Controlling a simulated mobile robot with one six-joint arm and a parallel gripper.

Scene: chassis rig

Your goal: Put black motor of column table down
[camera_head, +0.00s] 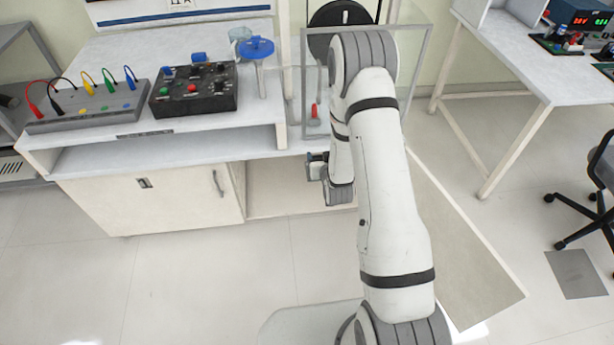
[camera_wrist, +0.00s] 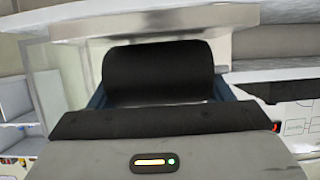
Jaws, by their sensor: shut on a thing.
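The black motor (camera_wrist: 158,72) is a dark, rounded block in the middle of the wrist view. It sits between the fingers of my gripper (camera_wrist: 160,92), which is shut on it. Narrow blue edges show at both sides of the motor. In the head view my gripper (camera_head: 318,167) is small and partly hidden by my arm, beside the open lower part of the white workbench (camera_head: 75,160). I cannot make out the motor clearly there. In the wrist view a pale bench edge (camera_wrist: 215,16) runs just above and behind the motor.
A grey panel with coloured cables (camera_head: 90,108) and a black control box (camera_head: 195,90) stand on the bench. A blue-topped stand (camera_head: 257,50) and a clear-walled frame (camera_head: 416,60) are farther right. Another table (camera_head: 545,85) and a chair (camera_head: 603,190) stand right. The front floor is clear.

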